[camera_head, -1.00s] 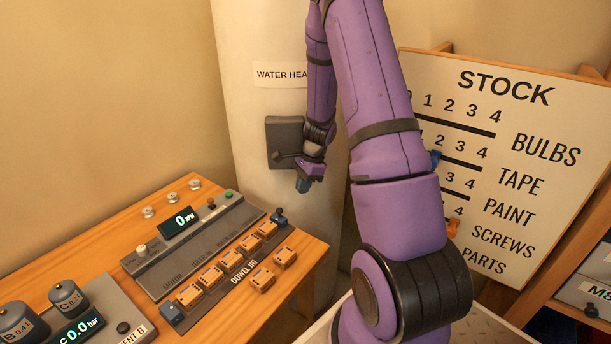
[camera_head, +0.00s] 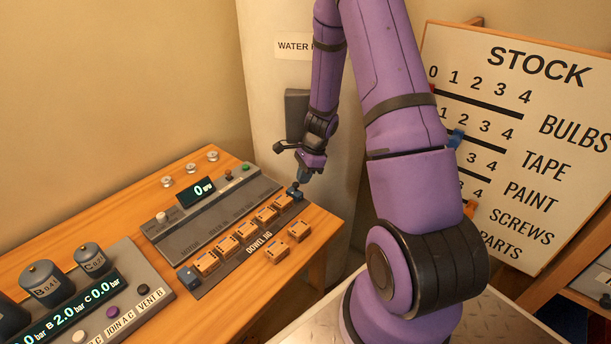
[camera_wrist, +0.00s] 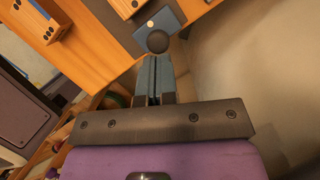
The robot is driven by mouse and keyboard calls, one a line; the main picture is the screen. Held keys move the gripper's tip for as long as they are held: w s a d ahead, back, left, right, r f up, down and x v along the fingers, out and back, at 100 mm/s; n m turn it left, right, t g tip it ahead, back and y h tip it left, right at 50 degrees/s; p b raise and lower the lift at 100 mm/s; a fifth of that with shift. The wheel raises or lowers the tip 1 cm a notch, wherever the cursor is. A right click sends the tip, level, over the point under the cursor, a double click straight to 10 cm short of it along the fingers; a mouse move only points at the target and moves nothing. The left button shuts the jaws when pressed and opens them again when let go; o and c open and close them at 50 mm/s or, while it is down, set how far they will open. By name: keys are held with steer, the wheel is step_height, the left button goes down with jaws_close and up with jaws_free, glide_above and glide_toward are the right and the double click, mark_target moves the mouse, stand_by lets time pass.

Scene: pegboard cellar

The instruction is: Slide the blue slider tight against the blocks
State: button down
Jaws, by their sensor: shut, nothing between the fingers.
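The blue slider (camera_head: 295,193) with a round dark knob sits at the far right end of the dowel jig rail (camera_head: 222,279). It also shows in the wrist view (camera_wrist: 173,17), its knob (camera_wrist: 157,42) just beyond my fingertips. Several orange blocks (camera_head: 246,231) stand in a row along the rail. A narrow gap appears between the slider and the nearest block (camera_wrist: 124,5). A blue end piece (camera_head: 188,278) is at the rail's near left end. My gripper (camera_head: 304,179) is shut and empty, close above the slider; I cannot tell whether it touches the knob.
Two loose orange blocks (camera_head: 277,252) lie on the bench right of the rail. A grey panel with a display (camera_head: 198,191) runs along its left side. The water heater (camera_head: 272,90) stands behind, and the stock board (camera_head: 510,140) is at right.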

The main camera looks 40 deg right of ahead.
steer(key=a, duration=0.3)
steer(key=s+a, duration=0.1)
steer(key=a, duration=0.4)
steer(key=shift+s+a, duration=0.4)
steer(key=shift+d, duration=0.15)
